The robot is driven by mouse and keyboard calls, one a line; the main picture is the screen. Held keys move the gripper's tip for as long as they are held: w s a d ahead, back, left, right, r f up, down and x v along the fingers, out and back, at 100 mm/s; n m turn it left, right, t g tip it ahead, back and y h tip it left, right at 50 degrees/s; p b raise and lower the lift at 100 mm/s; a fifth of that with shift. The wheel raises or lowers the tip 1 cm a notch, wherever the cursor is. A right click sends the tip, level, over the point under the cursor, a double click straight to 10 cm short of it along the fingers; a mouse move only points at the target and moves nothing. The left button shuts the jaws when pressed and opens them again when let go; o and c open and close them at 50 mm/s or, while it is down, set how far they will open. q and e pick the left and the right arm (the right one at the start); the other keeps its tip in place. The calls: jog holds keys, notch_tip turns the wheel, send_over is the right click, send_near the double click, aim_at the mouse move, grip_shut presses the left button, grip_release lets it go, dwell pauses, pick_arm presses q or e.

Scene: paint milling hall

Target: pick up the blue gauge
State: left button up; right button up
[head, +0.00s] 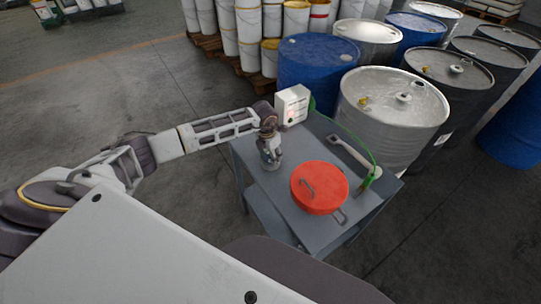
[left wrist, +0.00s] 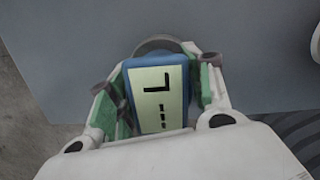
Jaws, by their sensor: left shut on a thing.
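The blue gauge (left wrist: 158,68) shows in the left wrist view as a blue block with a pale yellow label bearing black marks. My left gripper (left wrist: 160,95) has its fingers on both sides of it and is shut on it. In the head view my left gripper (head: 269,160) points down over the back left part of the grey table (head: 252,178). There the gauge is mostly hidden by the gripper, and I cannot tell whether it touches the table. My right gripper is not in view.
A pale long-handled tool (head: 354,157) and a green cable (head: 367,148) lie at the right. Drums (head: 394,112) stand behind.

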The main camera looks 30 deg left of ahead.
pick_arm(q)
jog(key=shift+r, duration=0.2)
notch_tip(320, 180, up, 10)
jog(key=shift+f+b, duration=0.15)
jog(key=shift+b, duration=0.6)
notch_tip(320, 180, up, 2)
jog(key=shift+r+p, duration=0.1)
jog(key=shift+p, duration=0.5)
notch_tip(320, 180, up, 9)
jog(key=p, duration=0.4)
dwell(1.1)
jog(key=shift+f, duration=0.2)
